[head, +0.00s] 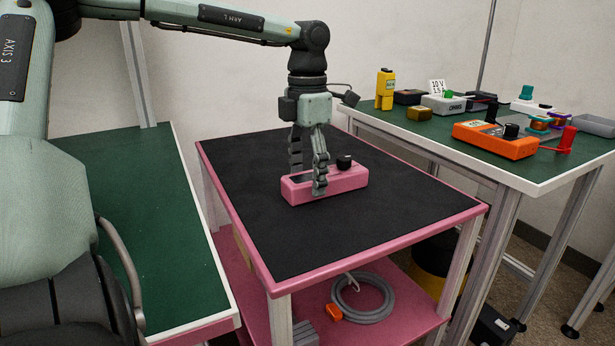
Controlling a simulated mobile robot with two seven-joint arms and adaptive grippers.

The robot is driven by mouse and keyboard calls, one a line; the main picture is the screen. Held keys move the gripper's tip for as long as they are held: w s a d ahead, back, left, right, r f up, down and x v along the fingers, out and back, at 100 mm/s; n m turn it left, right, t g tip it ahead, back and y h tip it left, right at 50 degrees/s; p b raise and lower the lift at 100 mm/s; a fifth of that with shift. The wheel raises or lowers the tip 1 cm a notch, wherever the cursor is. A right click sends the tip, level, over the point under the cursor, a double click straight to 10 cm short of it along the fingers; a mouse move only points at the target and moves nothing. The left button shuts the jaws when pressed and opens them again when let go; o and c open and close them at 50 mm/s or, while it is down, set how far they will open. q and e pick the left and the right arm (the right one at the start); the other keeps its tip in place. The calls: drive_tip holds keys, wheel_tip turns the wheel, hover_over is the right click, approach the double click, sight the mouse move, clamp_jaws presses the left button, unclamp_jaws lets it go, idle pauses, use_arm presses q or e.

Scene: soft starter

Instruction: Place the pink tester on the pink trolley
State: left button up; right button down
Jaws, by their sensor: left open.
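The pink tester (346,181) lies flat on the black top of the pink trolley (395,238), towards its far middle. It has a black knob on its right part and a dark display on its left part. My left gripper (307,186) points straight down over the tester's left part. Its fingers are open, one on the near side and one on the far side of the tester. The far finger is partly hidden, and I cannot tell whether either finger touches the tester. My right gripper is not in view.
A green-topped bench (140,190) stands left of the trolley. Another green-topped table (410,130) at right holds an orange meter (494,139), a yellow device (385,88) and several other instruments. A grey cable coil (362,300) lies on the trolley's lower shelf. The rest of the trolley top is clear.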

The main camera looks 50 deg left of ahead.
use_arm(q)
wheel_tip(320, 180, up, 11)
drive_tip(key=shift+r+p, duration=0.15)
drive_tip(key=shift+p, duration=0.25)
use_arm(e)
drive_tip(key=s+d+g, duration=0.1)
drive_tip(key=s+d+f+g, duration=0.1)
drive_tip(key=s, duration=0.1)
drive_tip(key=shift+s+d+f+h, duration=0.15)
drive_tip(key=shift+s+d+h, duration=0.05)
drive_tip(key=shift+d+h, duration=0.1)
